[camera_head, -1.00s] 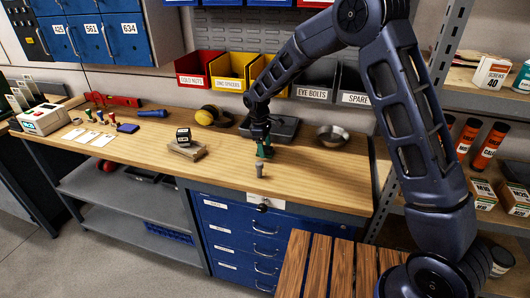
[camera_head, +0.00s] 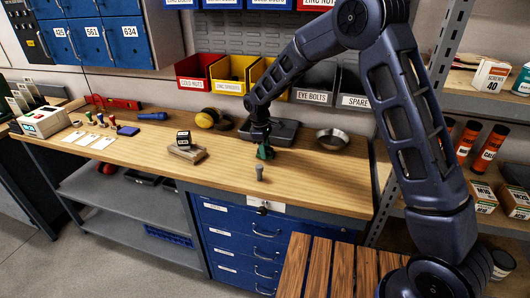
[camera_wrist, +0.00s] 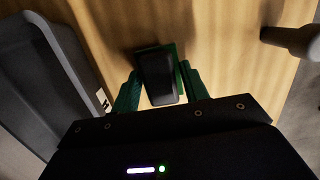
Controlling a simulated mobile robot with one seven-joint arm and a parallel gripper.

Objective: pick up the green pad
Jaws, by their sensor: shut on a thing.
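The green pad (camera_wrist: 181,54) shows in the wrist view as a small green-edged block with a dark face, between the two green fingers of my gripper (camera_wrist: 160,92). My gripper is shut on it. In the head view my gripper (camera_head: 264,152) points down over the wooden bench, in front of a dark tray. The pad is hard to tell from the green fingers there. I cannot tell whether the pad touches the bench top.
A small grey upright piece (camera_head: 260,173) stands in front of my gripper. The dark tray (camera_head: 285,132) is close behind, with a metal bowl (camera_head: 332,138) to its right. A wooden block with a dark-topped item (camera_head: 187,150) is at left. A blue pad (camera_head: 128,130) lies farther left.

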